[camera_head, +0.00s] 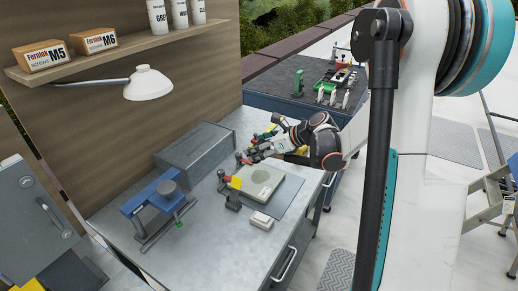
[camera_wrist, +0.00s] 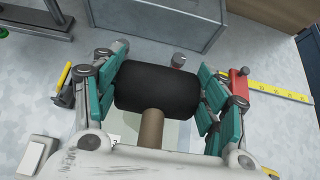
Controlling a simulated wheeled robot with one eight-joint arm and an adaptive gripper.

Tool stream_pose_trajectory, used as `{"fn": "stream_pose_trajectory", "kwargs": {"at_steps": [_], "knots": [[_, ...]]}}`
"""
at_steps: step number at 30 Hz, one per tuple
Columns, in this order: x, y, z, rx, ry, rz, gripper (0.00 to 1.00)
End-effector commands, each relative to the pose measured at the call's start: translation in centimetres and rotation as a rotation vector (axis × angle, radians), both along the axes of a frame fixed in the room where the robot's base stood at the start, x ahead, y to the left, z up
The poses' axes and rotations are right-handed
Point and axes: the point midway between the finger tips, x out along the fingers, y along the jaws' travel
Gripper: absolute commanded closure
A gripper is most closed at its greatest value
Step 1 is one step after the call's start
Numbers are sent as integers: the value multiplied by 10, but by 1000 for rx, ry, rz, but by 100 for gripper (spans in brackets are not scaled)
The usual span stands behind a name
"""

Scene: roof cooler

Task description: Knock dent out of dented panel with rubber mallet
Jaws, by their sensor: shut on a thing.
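The dented panel (camera_head: 262,190) is a pale greenish-grey plate with a darker round patch, lying on a dark grey mat on the workbench. In the head view my gripper (camera_head: 257,154) is just behind and above the panel. In the wrist view my gripper (camera_wrist: 157,88) has teal pads on either side of the rubber mallet's black head (camera_wrist: 157,88) and is shut on it. The mallet's brown handle (camera_wrist: 152,128) runs from the head back toward my palm. A pale part of the panel (camera_wrist: 183,136) shows beneath the mallet, mostly hidden.
Red-handled clamps (camera_head: 222,178) stand by the panel's left edge. A white block (camera_head: 261,220) lies in front. A blue vise-like stand (camera_head: 152,194) and a grey box (camera_head: 195,154) are to the left. A yellow tape (camera_wrist: 280,91) lies to the right in the wrist view.

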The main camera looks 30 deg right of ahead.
Motion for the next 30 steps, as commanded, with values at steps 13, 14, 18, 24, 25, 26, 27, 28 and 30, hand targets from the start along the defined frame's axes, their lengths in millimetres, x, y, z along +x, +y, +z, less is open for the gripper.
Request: {"fn": "stream_pose_trajectory", "kwargs": {"at_steps": [13,14,18,24,25,26,27,28,30], "knots": [[1,0,-46,0,0,0,85],[1,0,-51,0,0,0,85],[0,0,-76,0,0,0,85],[0,0,-91,-1,1,0,92],[0,0,-91,-1,0,1,92],[0,0,-91,-1,0,1,92],[0,0,-90,-1,0,1,92],[0,0,-89,-2,1,1,92],[0,0,-84,-1,0,1,92]]}}
